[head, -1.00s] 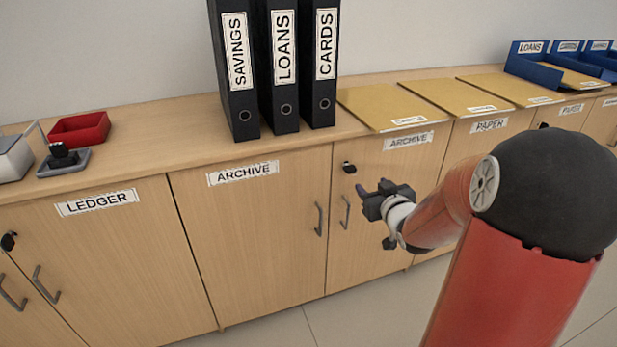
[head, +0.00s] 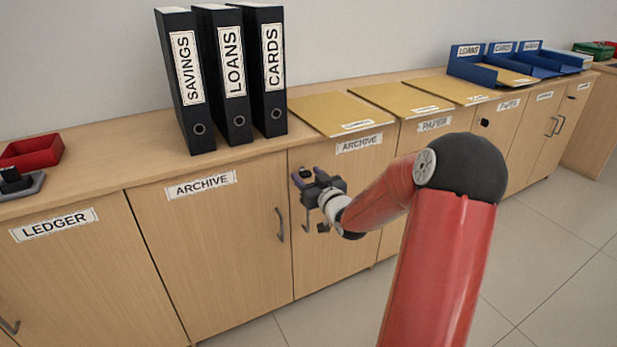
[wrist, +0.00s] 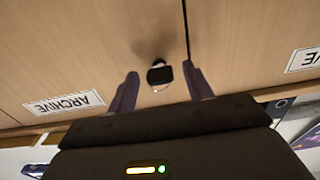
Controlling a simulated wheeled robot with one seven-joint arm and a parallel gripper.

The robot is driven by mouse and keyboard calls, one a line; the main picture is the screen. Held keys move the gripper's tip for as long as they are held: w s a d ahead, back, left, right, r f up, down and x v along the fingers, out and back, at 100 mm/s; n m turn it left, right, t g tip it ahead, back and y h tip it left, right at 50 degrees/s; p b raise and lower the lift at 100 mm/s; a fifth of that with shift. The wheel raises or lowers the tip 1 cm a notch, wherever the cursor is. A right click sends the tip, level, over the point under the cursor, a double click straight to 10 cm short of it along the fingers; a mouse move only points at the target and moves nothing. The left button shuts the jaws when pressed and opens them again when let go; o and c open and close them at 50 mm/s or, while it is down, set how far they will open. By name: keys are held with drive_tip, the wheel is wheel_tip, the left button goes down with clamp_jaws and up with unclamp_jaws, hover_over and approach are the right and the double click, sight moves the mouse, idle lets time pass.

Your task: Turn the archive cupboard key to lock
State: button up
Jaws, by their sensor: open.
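The archive cupboard has two light wood doors, each with an ARCHIVE label, one on the left door (head: 200,184) and one on the right door (head: 359,143). The black key (wrist: 160,75) sits in the lock near the right door's edge by the seam. In the wrist view my gripper (wrist: 160,71) is open, with one dark finger on each side of the key and gaps on both sides. In the head view my gripper (head: 306,177) is at the lock and largely hides it. I cannot make out which way the key is turned.
Grey bar handles flank the door seam, the left one (head: 280,225) clear of my gripper. Black binders (head: 234,115) and yellow folders (head: 340,112) stand or lie on the counter above. The LEDGER cupboard (head: 75,270) is at left. The floor in front is clear.

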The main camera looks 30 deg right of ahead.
drive_tip(key=c, duration=1)
drive_tip(key=shift+f+b, duration=0.15)
drive_tip(key=shift+b, duration=0.4)
drive_tip(key=n+b, duration=1.5)
drive_tip(key=n, duration=0.2)
drive_tip(key=shift+n, duration=0.4)
